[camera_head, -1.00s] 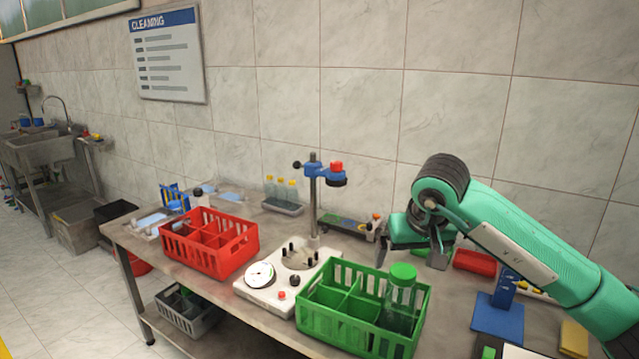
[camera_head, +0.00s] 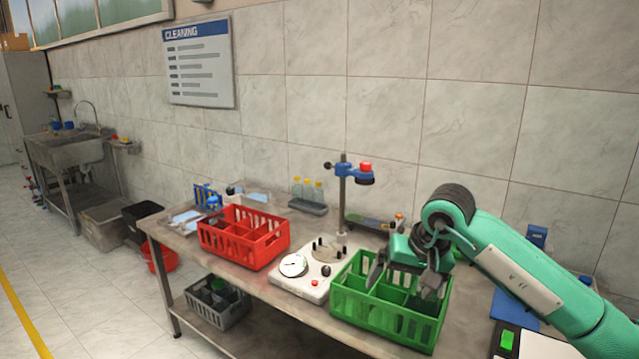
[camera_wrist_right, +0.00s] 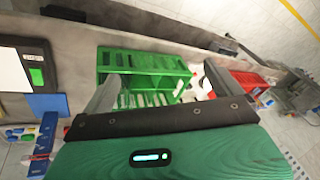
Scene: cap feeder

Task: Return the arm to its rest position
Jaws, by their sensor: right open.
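My right arm comes in from the right in the head view. Its gripper (camera_head: 404,278) is open over the green crate (camera_head: 385,325), with its fingers spread and nothing seen between them. The right wrist view shows the two fingers apart, with the green crate (camera_wrist_right: 140,62) beyond them. The gripper hides part of the crate's back right, and I cannot make out the green-capped jar there. My left gripper is not in view.
A red crate (camera_head: 243,247) and a white cap feeder (camera_head: 300,284) stand left of the green crate on the metal table (camera_head: 270,299). A stand with a blue clamp (camera_head: 350,172) rises behind. The wall is close behind the table.

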